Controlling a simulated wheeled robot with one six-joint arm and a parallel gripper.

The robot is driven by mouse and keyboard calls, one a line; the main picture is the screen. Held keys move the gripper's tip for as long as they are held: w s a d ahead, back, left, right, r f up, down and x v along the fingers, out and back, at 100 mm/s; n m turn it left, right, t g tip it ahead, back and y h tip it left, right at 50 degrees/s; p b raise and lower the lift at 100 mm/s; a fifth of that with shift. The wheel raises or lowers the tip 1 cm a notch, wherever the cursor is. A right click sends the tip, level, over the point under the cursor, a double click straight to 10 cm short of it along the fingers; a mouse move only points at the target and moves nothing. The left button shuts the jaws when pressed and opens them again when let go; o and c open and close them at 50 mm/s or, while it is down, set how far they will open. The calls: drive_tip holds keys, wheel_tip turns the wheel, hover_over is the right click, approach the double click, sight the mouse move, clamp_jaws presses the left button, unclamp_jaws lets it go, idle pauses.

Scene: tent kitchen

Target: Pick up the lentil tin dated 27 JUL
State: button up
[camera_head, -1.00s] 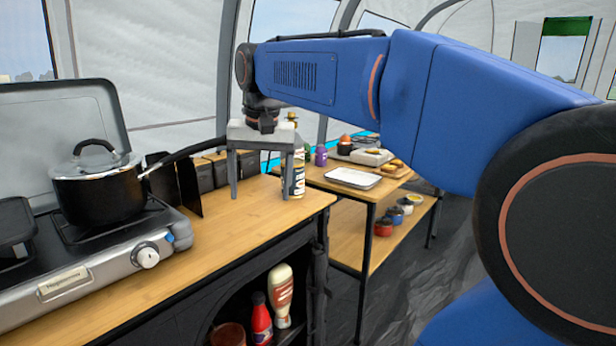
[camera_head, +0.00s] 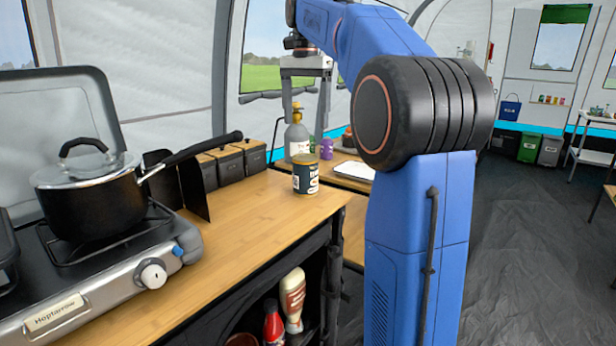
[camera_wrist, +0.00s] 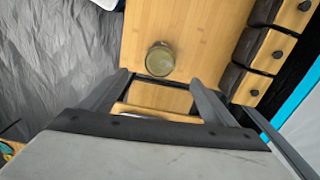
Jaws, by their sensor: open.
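A tin (camera_head: 305,178) with a dark and pale label and a yellowish lid stands upright near the far end of the wooden counter. Its print is too small to read, so I cannot tell the date. My gripper (camera_head: 306,97) is open and empty, raised well above the counter with its fingers pointing down. In the wrist view the tin's round lid (camera_wrist: 160,60) shows just past the fingertips, roughly between them, and my gripper (camera_wrist: 160,80) is not touching it.
A pot (camera_head: 88,195) sits on the stove (camera_head: 110,275) at left, its long handle reaching toward the tin. Dark canisters with wooden lids (camera_head: 228,163) line the counter's back. A yellow-topped bottle (camera_head: 297,138) stands behind the tin. The counter (camera_head: 235,230) in front is clear.

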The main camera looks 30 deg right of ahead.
sight(305, 171)
wheel_tip(305, 171, down, 16)
drive_tip(key=shift+a+f, duration=0.1)
drive_tip(key=shift+f, duration=0.05)
idle(0.6)
drive_tip(key=c, duration=1.5)
